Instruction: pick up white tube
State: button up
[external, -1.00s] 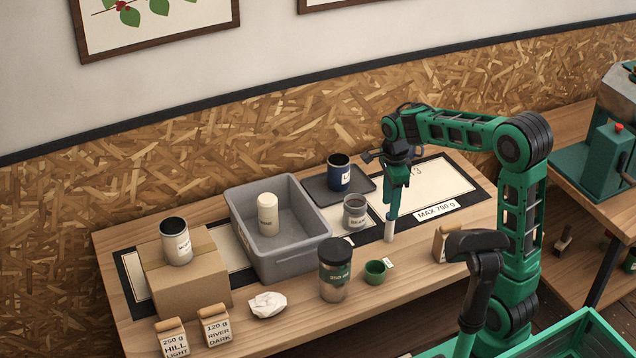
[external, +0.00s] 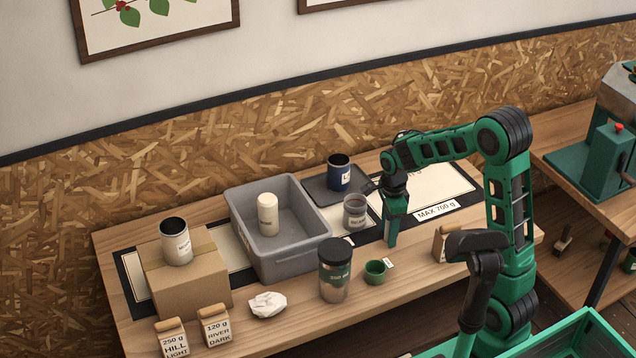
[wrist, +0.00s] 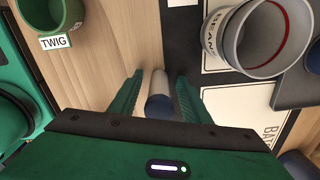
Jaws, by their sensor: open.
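My gripper (wrist: 157,98) is open, with a finger on either side of the tube and small gaps showing. In the external view my gripper (external: 391,242) points down at the table near its front, and its fingers hide the tube.
A green cup (external: 376,271) tagged TWIG stands just in front of my gripper, and a grey jar (external: 355,212) stands behind it to the left. Further left are a dark-lidded jar (external: 335,280) and a grey bin (external: 291,258) holding a white canister (external: 267,214).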

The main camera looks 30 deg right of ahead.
jog(key=c, duration=1)
jog(key=shift+c, duration=0.2)
